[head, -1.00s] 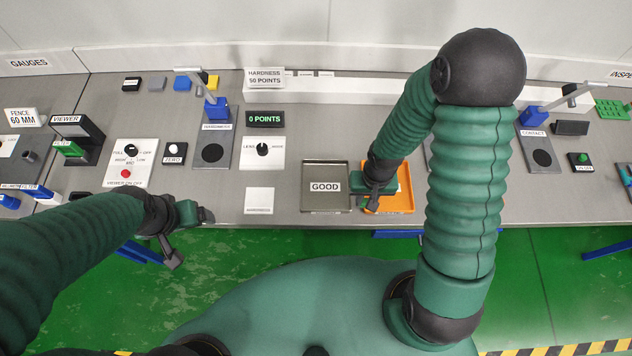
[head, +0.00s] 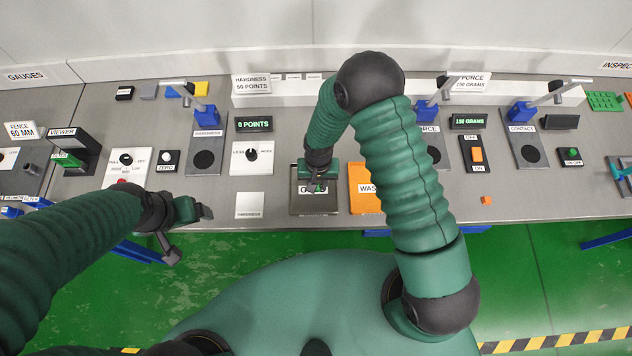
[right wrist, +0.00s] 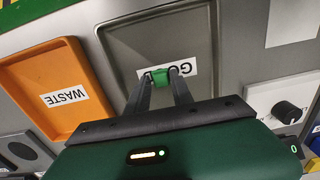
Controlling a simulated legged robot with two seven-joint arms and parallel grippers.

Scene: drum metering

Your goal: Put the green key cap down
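The green key cap (right wrist: 160,77) is pinched between the two fingertips of my right gripper (right wrist: 164,78) in the right wrist view. In the head view my right gripper (head: 316,187) is over the grey tray marked GOOD (head: 300,206), which also shows in the right wrist view (right wrist: 120,42). The cap appears above the tray's label; its height over the floor of the tray is hard to tell. My left gripper (head: 190,228) is at the bench's front edge at the left, away from the trays; its fingers are unclear.
An orange tray marked WASTE (head: 362,174) stands just right of the GOOD tray. A small orange piece (head: 486,200) lies on the bench at the right. Test stands and switch panels line the back.

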